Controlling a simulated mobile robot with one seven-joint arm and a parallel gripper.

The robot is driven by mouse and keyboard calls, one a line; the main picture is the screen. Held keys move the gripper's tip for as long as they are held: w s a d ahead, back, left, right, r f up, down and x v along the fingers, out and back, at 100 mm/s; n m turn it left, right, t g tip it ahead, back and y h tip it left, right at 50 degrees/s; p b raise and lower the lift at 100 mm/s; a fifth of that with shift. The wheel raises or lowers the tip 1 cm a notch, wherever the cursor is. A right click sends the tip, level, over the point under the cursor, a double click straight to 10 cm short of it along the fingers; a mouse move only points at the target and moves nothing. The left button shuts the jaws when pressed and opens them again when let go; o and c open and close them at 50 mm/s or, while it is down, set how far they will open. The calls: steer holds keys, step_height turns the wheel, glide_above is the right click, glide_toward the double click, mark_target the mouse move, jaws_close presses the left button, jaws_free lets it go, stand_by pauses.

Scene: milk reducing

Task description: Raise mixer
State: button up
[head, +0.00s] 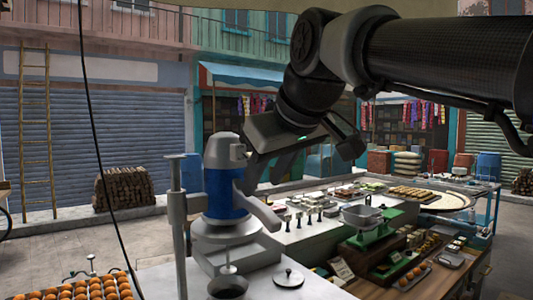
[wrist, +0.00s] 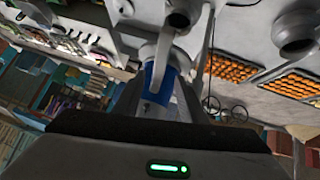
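The mixer (head: 224,190) is a silver machine with a blue middle band, standing upright on a grey base at the counter's left. A silver lever (head: 263,214) slants down from its right side. My gripper (head: 268,176) hangs beside the mixer's upper right side, above the lever. Its fingers look spread apart with nothing seen held between them. In the wrist view the mixer's blue band (wrist: 157,84) shows beyond my fingers, in a tilted picture. I cannot tell whether a finger touches the mixer.
A dark pot (head: 228,287) and a round lid (head: 288,278) are on the counter in front of the mixer. A grey post (head: 177,232) stands left of it. A tray of orange balls (head: 92,288) is at lower left. A green scale (head: 372,228) stands to the right.

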steer(key=v, duration=0.7)
steer(key=shift+s+r, duration=0.2)
steer(key=shift+r, duration=0.05)
steer(key=shift+d, duration=0.1)
